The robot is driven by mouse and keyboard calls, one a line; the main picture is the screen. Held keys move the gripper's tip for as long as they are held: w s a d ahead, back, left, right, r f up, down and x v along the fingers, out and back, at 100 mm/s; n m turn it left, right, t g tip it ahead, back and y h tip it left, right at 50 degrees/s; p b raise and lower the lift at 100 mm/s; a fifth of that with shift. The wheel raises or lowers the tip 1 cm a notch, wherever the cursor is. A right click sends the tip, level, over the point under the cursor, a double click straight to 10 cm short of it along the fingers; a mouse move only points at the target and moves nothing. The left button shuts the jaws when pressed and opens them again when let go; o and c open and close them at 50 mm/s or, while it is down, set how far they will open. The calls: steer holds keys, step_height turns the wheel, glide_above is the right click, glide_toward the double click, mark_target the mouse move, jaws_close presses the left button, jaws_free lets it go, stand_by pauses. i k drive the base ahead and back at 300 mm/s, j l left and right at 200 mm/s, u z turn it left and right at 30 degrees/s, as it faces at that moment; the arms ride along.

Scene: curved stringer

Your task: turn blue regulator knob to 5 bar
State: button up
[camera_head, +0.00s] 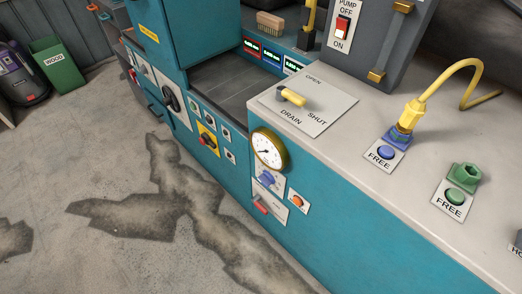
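The blue regulator knob (266,178) sits on a pale plate on the front of the teal machine (330,235). Right above it is a round white pressure gauge (268,147) with a brass rim. The gauge has a dark needle, but its numbers are too small to read. The knob's exact setting cannot be made out. My gripper is not in view, and nothing covers the knob or the gauge.
Below the knob is a red part (261,208), with an orange knob (297,201) to the right. A yellow DRAIN lever (291,97), a yellow hose (450,73) and a green fitting (465,174) stand on the grey top. The stained floor (110,170) in front is clear.

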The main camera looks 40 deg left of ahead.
mark_target(266, 178)
steer(key=u, duration=1)
